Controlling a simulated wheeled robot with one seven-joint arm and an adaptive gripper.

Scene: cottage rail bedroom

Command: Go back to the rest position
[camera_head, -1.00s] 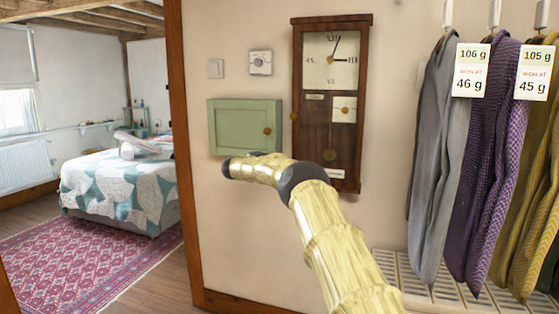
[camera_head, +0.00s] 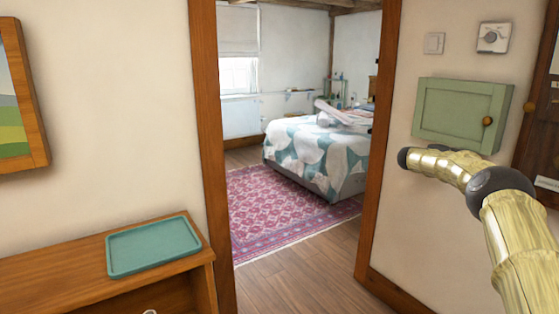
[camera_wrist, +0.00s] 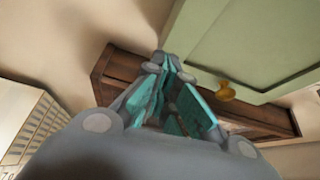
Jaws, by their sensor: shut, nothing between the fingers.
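My gripper (camera_wrist: 166,68) shows in the wrist view, its grey and teal fingers closed together with nothing between them. A green cabinet (camera_wrist: 255,40) with a round knob (camera_wrist: 226,91) lies up and right of the fingers there, and the dark wooden clock case (camera_wrist: 120,75) shows behind them. In the head view my gold arm reaches in from the right edge, bent in front of the wall below the green cabinet (camera_head: 462,112). The gripper itself cannot be made out in the head view.
A doorway with a wooden frame (camera_head: 207,150) opens onto a bed (camera_head: 315,155) and a pink rug (camera_head: 270,210). A teal tray (camera_head: 153,245) lies on a wooden shelf unit (camera_head: 50,285) at lower left. A framed picture (camera_head: 36,120) hangs at far left.

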